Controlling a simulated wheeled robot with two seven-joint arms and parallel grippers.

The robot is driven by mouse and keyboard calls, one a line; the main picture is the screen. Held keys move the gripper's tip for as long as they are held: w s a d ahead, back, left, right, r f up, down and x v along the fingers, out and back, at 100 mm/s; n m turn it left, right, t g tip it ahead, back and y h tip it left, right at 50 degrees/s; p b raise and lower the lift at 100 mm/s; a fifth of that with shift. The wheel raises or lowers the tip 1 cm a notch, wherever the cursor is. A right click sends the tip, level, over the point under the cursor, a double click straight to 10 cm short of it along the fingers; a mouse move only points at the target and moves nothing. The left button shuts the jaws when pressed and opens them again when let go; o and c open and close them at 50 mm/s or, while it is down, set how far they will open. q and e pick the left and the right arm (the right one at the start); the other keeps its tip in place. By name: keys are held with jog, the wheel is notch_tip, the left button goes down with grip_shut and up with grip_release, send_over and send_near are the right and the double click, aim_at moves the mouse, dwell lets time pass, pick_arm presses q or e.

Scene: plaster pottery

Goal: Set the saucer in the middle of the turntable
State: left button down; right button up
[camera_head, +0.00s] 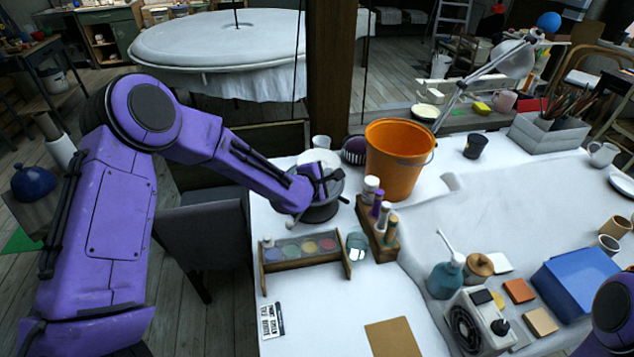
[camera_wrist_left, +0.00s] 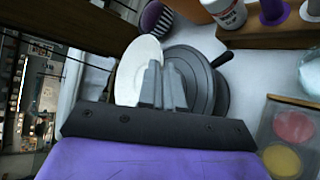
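The white saucer (camera_head: 318,158) shows just behind my left gripper (camera_head: 325,180) in the head view. In the left wrist view the saucer (camera_wrist_left: 133,68) lies left of the fingers, its right rim between them. My left gripper (camera_wrist_left: 163,65) has its fingers close together and looks shut on that rim. The dark grey turntable (camera_head: 318,213) is beneath and beside the gripper. In the wrist view the turntable (camera_wrist_left: 204,75) is right of the saucer, and the fingers hide part of it. I cannot tell whether the saucer touches it. My right gripper is out of view.
An orange bucket (camera_head: 395,160) stands right of the turntable. A wooden rack of bottles (camera_head: 378,232), a glass (camera_head: 357,246) and a paint tray (camera_head: 300,248) stand in front.

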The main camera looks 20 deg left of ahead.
pick_arm(q)
jog(key=a+f, duration=0.1)
jog(key=f, duration=0.1)
jog(key=w+f, duration=0.1)
jog(key=f, duration=0.1)
jog(key=a+f+p, duration=0.1)
jog(key=f, duration=0.1)
jog(key=shift+w+a+f, duration=0.15)
jog(key=shift+a+f, duration=0.05)
jog(key=shift+a, duration=0.15)
jog(key=shift+f, duration=0.15)
jog(key=shift+d+f+b, duration=0.1)
jog(key=shift+f+b, duration=0.1)
jog(key=shift+b, duration=0.2)
jog(key=c, duration=1.7)
grip_release()
jog(key=shift+o, duration=0.6)
